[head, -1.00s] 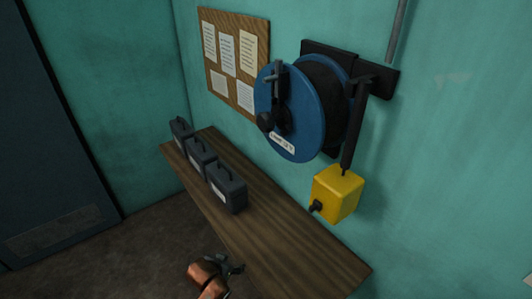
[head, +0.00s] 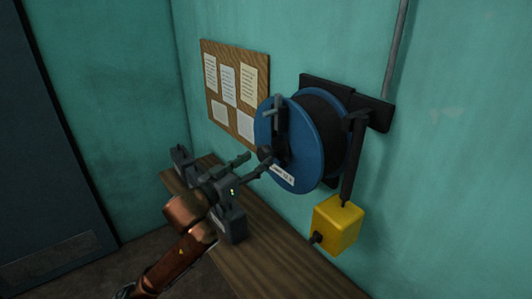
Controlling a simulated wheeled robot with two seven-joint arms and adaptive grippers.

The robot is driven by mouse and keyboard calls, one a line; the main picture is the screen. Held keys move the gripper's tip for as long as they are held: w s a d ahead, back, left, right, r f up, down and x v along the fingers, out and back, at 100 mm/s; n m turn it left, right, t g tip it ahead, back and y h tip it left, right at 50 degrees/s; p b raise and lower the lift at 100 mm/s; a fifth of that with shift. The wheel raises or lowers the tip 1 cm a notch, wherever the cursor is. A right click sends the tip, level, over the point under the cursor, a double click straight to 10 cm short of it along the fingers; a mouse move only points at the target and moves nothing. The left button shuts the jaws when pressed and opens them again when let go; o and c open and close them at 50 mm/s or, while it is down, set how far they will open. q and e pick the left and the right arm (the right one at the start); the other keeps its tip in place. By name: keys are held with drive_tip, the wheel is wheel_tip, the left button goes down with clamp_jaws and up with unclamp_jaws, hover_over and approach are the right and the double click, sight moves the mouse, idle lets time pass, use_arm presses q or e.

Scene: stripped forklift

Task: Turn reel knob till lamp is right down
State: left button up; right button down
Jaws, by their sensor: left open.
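The blue cable reel (head: 303,125) hangs on a black wall bracket (head: 377,110). A dark crank with a grey bar at its top is on the reel's front face, and a round black knob (head: 265,153) is at its lower left. A yellow box (head: 338,222) with a black stub hangs below the arm right of the reel; I cannot tell if it is the lamp. My left gripper (head: 254,163) is open, its fingers pointing at the knob. They look close to it, but I cannot tell if they touch. My right gripper is not in view.
A wooden bench (head: 262,262) runs along the wall below the reel. Several dark cases stand on it, partly hidden by my left gripper. A cork board (head: 236,88) with papers is on the wall, and a grey pipe (head: 396,50) runs at the upper right.

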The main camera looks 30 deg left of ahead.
sight(262, 157)
use_arm(q)
drive_tip(key=w, duration=0.3)
drive_tip(key=w+p, duration=0.1)
drive_tip(key=w, duration=0.1)
drive_tip(key=shift+w+d, duration=0.3)
drive_tip(key=shift+d, duration=0.05)
drive_tip(key=shift+c, duration=0.4)
drive_tip(key=shift+f, duration=0.1)
drive_tip(key=c, duration=0.8)
